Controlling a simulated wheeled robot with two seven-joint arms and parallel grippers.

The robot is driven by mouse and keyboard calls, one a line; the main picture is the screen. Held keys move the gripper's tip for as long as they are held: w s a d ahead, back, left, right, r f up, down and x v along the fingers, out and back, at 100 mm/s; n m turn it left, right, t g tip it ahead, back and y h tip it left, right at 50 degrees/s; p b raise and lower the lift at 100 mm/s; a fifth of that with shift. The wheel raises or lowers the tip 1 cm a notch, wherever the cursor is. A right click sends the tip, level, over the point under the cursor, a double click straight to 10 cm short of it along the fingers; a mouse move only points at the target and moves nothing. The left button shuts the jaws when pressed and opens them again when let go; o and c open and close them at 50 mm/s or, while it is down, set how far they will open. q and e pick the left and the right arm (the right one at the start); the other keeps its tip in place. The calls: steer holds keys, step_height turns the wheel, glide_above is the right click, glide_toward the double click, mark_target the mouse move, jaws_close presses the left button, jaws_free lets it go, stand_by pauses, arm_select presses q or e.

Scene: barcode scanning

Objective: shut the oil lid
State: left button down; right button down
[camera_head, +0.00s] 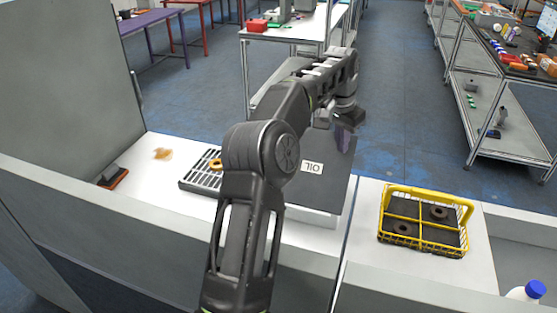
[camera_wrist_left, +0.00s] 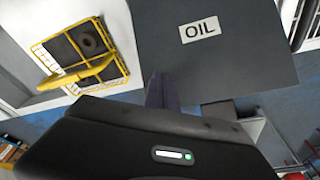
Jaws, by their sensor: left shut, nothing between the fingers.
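The oil lid (camera_head: 328,192) is a dark grey panel with a white OIL label (camera_head: 312,167). It lies over a pale box in the counter, partly hidden by my left arm. I cannot tell whether it sits fully flush. In the left wrist view the lid (camera_wrist_left: 235,65) and its label show at upper right. My left gripper (camera_head: 344,139) is shut and empty at the lid's far edge. In the wrist view its fingertips (camera_wrist_left: 162,90) overlap the lid's edge; contact is unclear. My right gripper is out of view.
A yellow wire basket (camera_head: 385,213) with brown ring parts stands right of the lid. A slotted grate (camera_head: 200,181) lies left, behind my arm. A brown-edged block (camera_head: 113,177) and a stain (camera_head: 162,154) are farther left. A blue-capped bottle (camera_head: 535,289) is at lower right.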

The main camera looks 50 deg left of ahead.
arm_select(q)
steer(key=shift+w+a+f+p, duration=0.3)
steer(key=shift+w+f, duration=0.2)
steer(key=shift+f, duration=0.35)
steer(key=shift+w+a+f+p, duration=0.25)
steer(key=shift+w+f, duration=0.25)
steer(key=shift+f, duration=0.3)
steer(key=shift+w+f, duration=0.15)
steer(key=shift+f, duration=0.3)
steer(key=shift+f, duration=0.15)
steer(key=shift+d, duration=0.1)
